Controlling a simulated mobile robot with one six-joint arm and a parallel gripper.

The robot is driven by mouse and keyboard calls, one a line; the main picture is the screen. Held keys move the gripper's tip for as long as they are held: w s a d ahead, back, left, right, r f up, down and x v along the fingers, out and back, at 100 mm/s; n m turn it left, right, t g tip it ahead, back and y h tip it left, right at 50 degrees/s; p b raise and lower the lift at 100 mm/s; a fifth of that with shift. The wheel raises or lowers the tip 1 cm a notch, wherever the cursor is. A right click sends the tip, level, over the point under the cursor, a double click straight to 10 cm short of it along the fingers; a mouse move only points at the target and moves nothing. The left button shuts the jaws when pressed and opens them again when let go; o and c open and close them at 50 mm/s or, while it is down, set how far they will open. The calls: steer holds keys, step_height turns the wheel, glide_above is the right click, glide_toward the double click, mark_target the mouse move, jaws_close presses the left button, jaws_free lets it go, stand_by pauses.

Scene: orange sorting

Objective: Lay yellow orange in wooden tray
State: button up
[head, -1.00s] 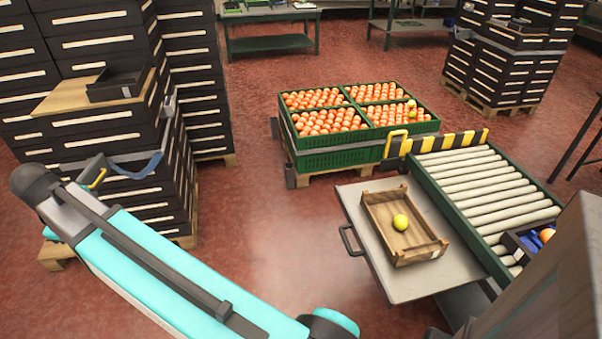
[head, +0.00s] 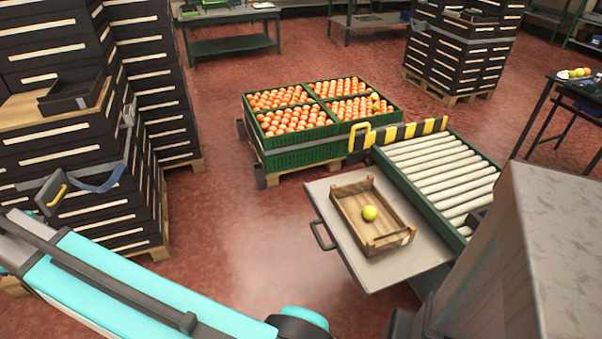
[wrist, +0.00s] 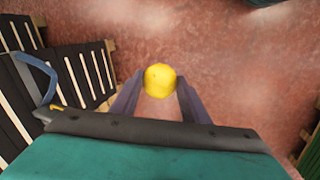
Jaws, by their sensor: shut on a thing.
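A yellow orange (wrist: 160,81) is held between the two fingers of my gripper (wrist: 158,88) in the wrist view, above the red floor. In the head view my arm runs across the lower left, and its gripper end is out of the picture. The wooden tray (head: 343,217) lies on a grey side table at the right of centre. Another yellow orange (head: 370,213) lies inside this tray. My gripper is well apart from the tray.
A green crate (head: 297,158) full of oranges stands on a pallet, with one yellow fruit (head: 375,96) at its right. A roller conveyor (head: 440,170) adjoins the tray's table (head: 340,267). Stacked dark crates (head: 90,215) rise at the left, near my arm. Open floor lies between.

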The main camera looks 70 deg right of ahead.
steer(key=s+d+f+m+g+p, duration=0.15)
steer(key=s+d+m, duration=0.3)
steer(key=d, duration=1.15)
steer(key=s+d+f+m, duration=0.25)
steer(key=s+d, duration=0.25)
steer(key=d, duration=1.1)
steer(key=s+d+f+m+g+p, duration=0.1)
steer(key=s+d+m, duration=0.35)
steer(key=d, duration=1.15)
steer(key=s+d+f+m+p, duration=0.15)
steer(key=s+d+m, duration=0.25)
steer(key=s+d, duration=1.35)
steer(key=s+d+f+m, duration=0.1)
steer(key=s+d, duration=0.1)
steer(key=s, duration=0.6)
steer(key=s+d+f+m+y, duration=0.1)
steer(key=s+d+m, duration=0.1)
steer(key=s, duration=0.7)
steer(key=s+d+f+m+g, duration=0.1)
steer(key=s+d+m, duration=0.1)
steer(key=s, duration=0.7)
steer(key=shift+s+d+f+p, duration=0.15)
steer(key=shift+d+f+p, duration=0.1)
steer(key=shift+f+p, duration=0.15)
steer(key=shift+f, duration=0.1)
